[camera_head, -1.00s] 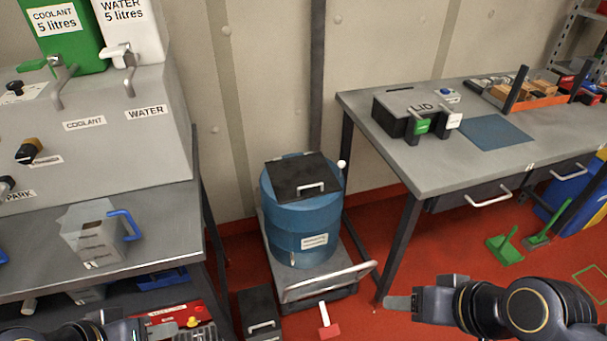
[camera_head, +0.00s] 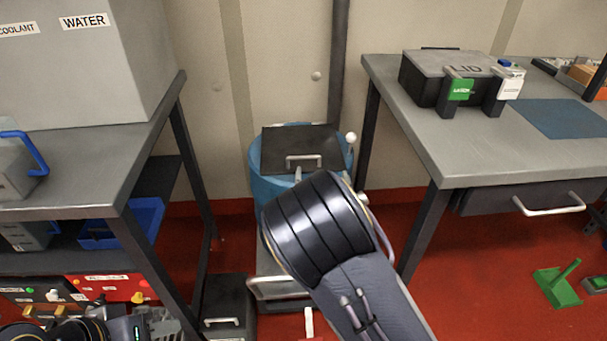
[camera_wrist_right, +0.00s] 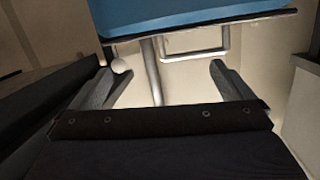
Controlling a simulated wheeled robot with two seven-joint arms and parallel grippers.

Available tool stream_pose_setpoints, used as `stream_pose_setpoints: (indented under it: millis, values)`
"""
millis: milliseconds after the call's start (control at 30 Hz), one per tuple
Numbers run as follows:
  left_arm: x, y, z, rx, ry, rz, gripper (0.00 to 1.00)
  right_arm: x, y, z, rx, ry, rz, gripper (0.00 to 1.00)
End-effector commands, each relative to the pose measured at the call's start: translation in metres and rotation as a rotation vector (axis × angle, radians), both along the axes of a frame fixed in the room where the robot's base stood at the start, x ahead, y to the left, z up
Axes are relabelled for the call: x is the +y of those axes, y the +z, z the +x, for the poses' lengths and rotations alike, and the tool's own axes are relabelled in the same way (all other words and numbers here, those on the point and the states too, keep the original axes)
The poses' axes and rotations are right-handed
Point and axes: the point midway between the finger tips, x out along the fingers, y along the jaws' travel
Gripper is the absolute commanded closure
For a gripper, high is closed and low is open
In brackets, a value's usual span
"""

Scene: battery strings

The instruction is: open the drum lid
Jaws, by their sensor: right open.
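The blue drum (camera_head: 268,188) stands between the two benches, its flat dark lid (camera_head: 275,145) lying on top. A silver loop handle (camera_head: 304,158) is on the lid's near side. My right arm covers much of the drum in the head view and hides most of that gripper. In the right wrist view my right gripper (camera_wrist_right: 162,80) is open and empty, with the lid handle (camera_wrist_right: 195,52) ahead of the fingers, apart from them. The drum (camera_wrist_right: 180,15) fills the top there. My left gripper (camera_head: 155,325) is low at the left; its jaws are unclear.
A white ball knob (camera_head: 351,137) is beside the lid. The right bench (camera_head: 420,150) carries a box marked LID (camera_head: 440,72). The left bench (camera_head: 75,170) stands close on the other side. A black box (camera_head: 228,300) is on the floor by the trolley (camera_head: 270,288).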

Motion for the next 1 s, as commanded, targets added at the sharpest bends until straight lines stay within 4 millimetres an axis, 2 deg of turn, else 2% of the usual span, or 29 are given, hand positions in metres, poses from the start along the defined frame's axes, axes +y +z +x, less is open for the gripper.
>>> stream_pose_setpoints:
  millis: [33,100,233,700,1000]
  values:
    - [0.000,-0.012,0.000,0.000,0.000,0.000,0.64,0.016,-0.009,0.004,-0.054,0.032,-0.044,0.00]
    - [0.000,-0.016,0.000,0.000,0.000,0.000,0.64,0.029,-0.006,0.006,-0.115,0.060,-0.079,0.00]
    - [0.000,-0.019,0.000,0.000,0.000,0.000,0.64,0.041,-0.002,0.011,-0.170,0.087,-0.108,0.00]
    - [0.000,-0.024,0.000,0.000,0.000,0.000,0.64,0.041,-0.002,0.077,-0.172,0.088,-0.109,0.00]
    - [0.000,-0.024,0.000,0.000,0.000,0.000,0.64,0.041,-0.002,0.086,-0.170,0.088,-0.109,0.00]
